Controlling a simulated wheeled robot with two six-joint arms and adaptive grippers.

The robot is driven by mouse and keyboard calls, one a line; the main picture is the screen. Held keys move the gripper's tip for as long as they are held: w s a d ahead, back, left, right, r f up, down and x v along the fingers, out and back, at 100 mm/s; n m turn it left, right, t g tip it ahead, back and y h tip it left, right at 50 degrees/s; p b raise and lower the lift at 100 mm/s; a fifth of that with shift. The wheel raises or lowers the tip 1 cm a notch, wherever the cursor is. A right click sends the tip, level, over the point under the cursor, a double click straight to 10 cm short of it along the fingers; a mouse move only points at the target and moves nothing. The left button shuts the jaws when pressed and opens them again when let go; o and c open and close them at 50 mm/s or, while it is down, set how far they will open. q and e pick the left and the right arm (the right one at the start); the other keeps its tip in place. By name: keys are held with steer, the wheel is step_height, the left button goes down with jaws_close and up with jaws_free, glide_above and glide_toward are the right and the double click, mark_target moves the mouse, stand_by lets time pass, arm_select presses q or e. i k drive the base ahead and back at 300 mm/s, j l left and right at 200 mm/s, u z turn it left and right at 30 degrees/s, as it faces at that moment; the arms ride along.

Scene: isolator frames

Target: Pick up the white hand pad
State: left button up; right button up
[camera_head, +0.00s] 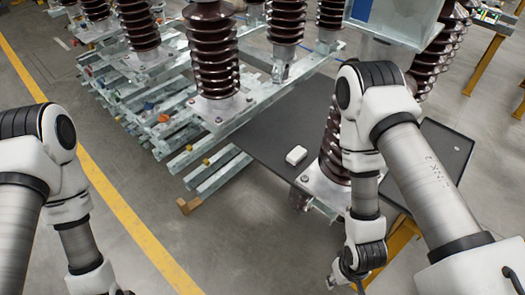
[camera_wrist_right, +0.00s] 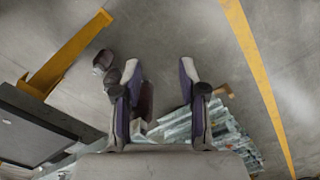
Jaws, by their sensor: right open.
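The white hand pad (camera_head: 296,155) is a small white block with rounded edges. It lies on a dark flat panel (camera_head: 265,135) near the middle of the head view, left of the base of a brown insulator. My right gripper (camera_wrist_right: 159,74) is open and empty in the right wrist view, with its two fingers well apart above the floor. In the head view my right arm hangs right of the pad and ends low, near the bottom edge, apart from it. My left arm comes in at the left, and its gripper is cut off below the frame. The pad cannot be made out in the wrist view.
Tall brown ribbed insulators (camera_head: 213,50) stand on galvanised steel frames (camera_head: 215,172) behind and left of the pad. Another insulator (camera_head: 331,150) stands close to its right. A yellow leg (camera_wrist_right: 62,55) shows in the wrist view. Grey floor lies open at front left.

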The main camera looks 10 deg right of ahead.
mark_target(295, 159)
steer(key=i+j+z, duration=0.1)
steer(key=i+j, duration=0.4)
steer(key=i+j+z, duration=0.3)
steer(key=i, duration=0.2)
steer(key=i+j+z, duration=0.2)
steer(key=i+z, duration=0.15)
steer(key=i, duration=0.15)
